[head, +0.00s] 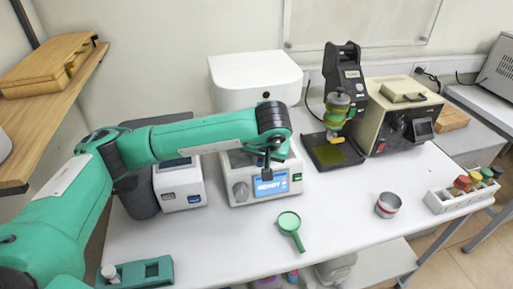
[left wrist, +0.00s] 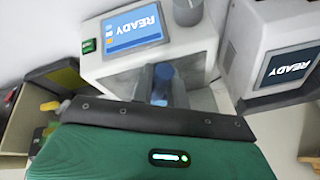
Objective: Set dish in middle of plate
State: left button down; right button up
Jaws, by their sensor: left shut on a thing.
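My left gripper (head: 267,170) reaches over the front of a white instrument (head: 240,194) with a blue READY screen, its jaws pointing down at the chamber. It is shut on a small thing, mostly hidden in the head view. In the left wrist view a small blue round piece, seemingly the dish (left wrist: 163,73), shows at the chamber opening beyond my dark gripper edge. The plate inside the chamber is hidden by my gripper, and I cannot tell whether the dish touches it. My right gripper is not in view.
A second white READY instrument (head: 180,187) stands left. A black stand (head: 345,95) and a beige box instrument (head: 402,118) are at the right. A green magnifier (head: 289,222), a metal cup (head: 388,205) and a bottle rack (head: 460,196) sit in front. The table between them is clear.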

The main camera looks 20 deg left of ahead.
pick_arm(q)
jog(key=shift+w+a, duration=0.25)
jog(key=shift+w+a+r+p, duration=0.1)
jog(key=shift+w+a+p, duration=0.3)
jog(key=shift+w, duration=0.2)
jog(key=shift+w+a+r+p, duration=0.1)
jog(key=shift+w+a+p, duration=0.3)
jog(key=shift+w, duration=0.15)
jog(key=shift+p+x, duration=0.45)
jog(key=shift+x, duration=0.3)
jog(key=shift+w+f, duration=0.1)
jog(key=shift+f, duration=0.1)
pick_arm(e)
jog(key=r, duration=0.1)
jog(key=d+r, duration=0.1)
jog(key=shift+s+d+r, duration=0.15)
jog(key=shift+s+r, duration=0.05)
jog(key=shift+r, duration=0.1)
pick_arm(q)
jog(key=shift+f, duration=0.2)
jog(key=c, duration=1.4)
grip_release()
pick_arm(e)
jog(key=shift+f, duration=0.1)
